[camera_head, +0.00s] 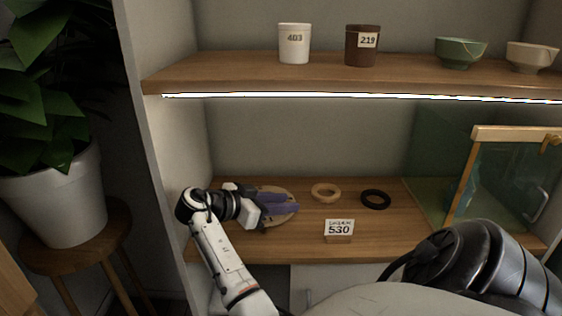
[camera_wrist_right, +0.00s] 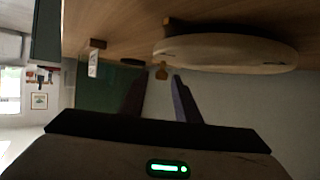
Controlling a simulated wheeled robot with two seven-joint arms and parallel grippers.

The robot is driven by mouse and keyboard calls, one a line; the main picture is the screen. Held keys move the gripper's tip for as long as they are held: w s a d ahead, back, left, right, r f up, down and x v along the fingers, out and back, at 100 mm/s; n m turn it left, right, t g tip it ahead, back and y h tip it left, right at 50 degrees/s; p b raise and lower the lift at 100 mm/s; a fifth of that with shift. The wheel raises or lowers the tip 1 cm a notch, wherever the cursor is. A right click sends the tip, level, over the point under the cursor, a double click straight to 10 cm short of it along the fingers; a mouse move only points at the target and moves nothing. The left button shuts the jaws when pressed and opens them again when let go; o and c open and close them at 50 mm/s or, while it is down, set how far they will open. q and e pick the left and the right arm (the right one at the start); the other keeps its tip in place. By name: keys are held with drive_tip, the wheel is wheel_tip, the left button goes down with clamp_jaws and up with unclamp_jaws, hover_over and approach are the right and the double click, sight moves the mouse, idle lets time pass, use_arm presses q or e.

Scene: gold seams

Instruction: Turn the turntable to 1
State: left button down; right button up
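The turntable is a round pale wooden disc (camera_head: 273,189) on the lower shelf, at its left end in the head view. My right gripper (camera_head: 297,206) is over it and hides much of its top. In the right wrist view the disc (camera_wrist_right: 225,51) shows close by at the upper right, edge-on. The two dark fingers (camera_wrist_right: 160,95) there stand apart with nothing between them. I cannot tell whether a finger touches the disc. No number on the disc can be read. My left gripper is not in view.
A wooden ring (camera_head: 326,192), a black ring (camera_head: 376,199) and a "530" card (camera_head: 339,229) are right of the turntable. A glass case (camera_head: 500,180) stands at the right. Cups and bowls stand on the upper shelf (camera_head: 230,76), above a light strip. A potted plant (camera_head: 55,195) is outside, left.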

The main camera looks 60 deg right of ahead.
drive_tip(key=shift+a, duration=0.1)
drive_tip(key=shift+w+a, duration=0.1)
drive_tip(key=shift+a, duration=0.05)
drive_tip(key=v, duration=1)
drive_tip(key=shift+o, duration=0.3)
drive_tip(key=shift+r, duration=0.1)
